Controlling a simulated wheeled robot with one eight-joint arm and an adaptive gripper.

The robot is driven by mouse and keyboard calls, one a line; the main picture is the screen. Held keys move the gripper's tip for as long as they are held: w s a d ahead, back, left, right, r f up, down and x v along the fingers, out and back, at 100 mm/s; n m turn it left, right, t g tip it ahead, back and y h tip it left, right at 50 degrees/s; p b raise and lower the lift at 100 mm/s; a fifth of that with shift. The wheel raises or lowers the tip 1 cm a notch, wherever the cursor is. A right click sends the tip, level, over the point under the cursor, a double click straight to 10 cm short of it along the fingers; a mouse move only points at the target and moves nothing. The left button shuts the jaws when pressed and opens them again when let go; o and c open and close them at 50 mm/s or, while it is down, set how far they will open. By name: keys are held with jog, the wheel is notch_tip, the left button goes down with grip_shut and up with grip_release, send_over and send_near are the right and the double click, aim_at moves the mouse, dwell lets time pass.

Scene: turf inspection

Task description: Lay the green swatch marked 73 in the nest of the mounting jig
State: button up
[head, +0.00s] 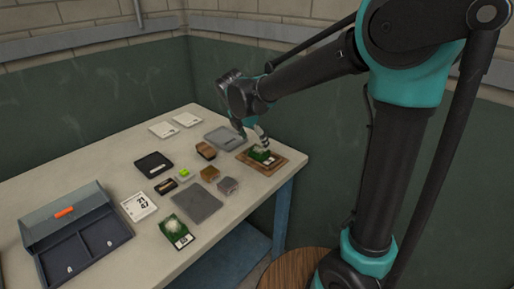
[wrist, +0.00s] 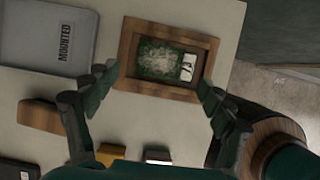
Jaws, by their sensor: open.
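A wooden frame, which looks like the mounting jig (head: 279,165), lies at the table's right end. A green swatch (head: 261,152) lies in its recess. In the wrist view the swatch (wrist: 162,62) sits inside the jig's raised rim (wrist: 130,48), with its white label (wrist: 188,67) on the right; the number is too small to read. My gripper (head: 252,138) is over the jig, open and empty. Its fingers (wrist: 158,87) stand apart on either side of the jig's near part. A second green swatch (head: 174,228) with a white label lies at the table's front edge.
A grey tray marked MOUNTED (wrist: 45,42) lies left of the jig. Several small blocks, a dark grey pad (head: 196,203), a black tray (head: 154,164), a 21/47 card (head: 139,206) and an open grey box (head: 78,245) occupy the table.

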jog(key=v, duration=0.6)
jog(key=s+d+f+m+y, duration=0.1)
jog(key=s+d+f+m, duration=0.1)
jog(key=d+f+m, duration=0.35)
jog(key=s+d+f+m, duration=0.2)
jog(key=d+m, duration=0.4)
jog(key=d, duration=0.4)
jog(key=s+d+f+m+y, duration=0.1)
jog(key=s+d+f+m, duration=0.9)
jog(key=m, duration=0.7)
jog(key=shift+s+d+t+y, duration=0.4)
jog(key=shift+s+d, duration=0.05)
jog(key=shift+s, duration=0.5)
